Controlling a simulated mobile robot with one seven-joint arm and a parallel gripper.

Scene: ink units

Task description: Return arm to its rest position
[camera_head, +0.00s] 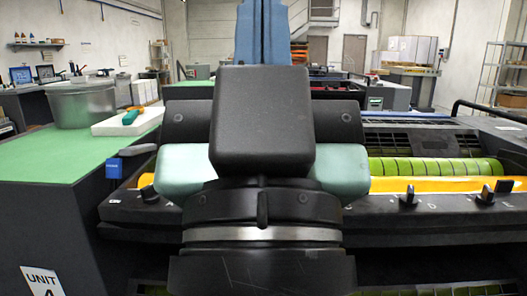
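My arm fills the middle of the head view, close to the camera. Its parts include a black rounded block, a dark joint with a silver band below it, and pale teal parts to either side. A tall blue part rises behind the block to the top edge; I cannot tell what it is. I cannot make out my gripper or its fingertips, so I cannot see whether it holds anything. My arm hides the middle of the ink unit (435,215) behind it.
The ink unit has a yellow-orange roller (430,185) and a green banded roller (425,167). Shelves (503,70) stand at far right.

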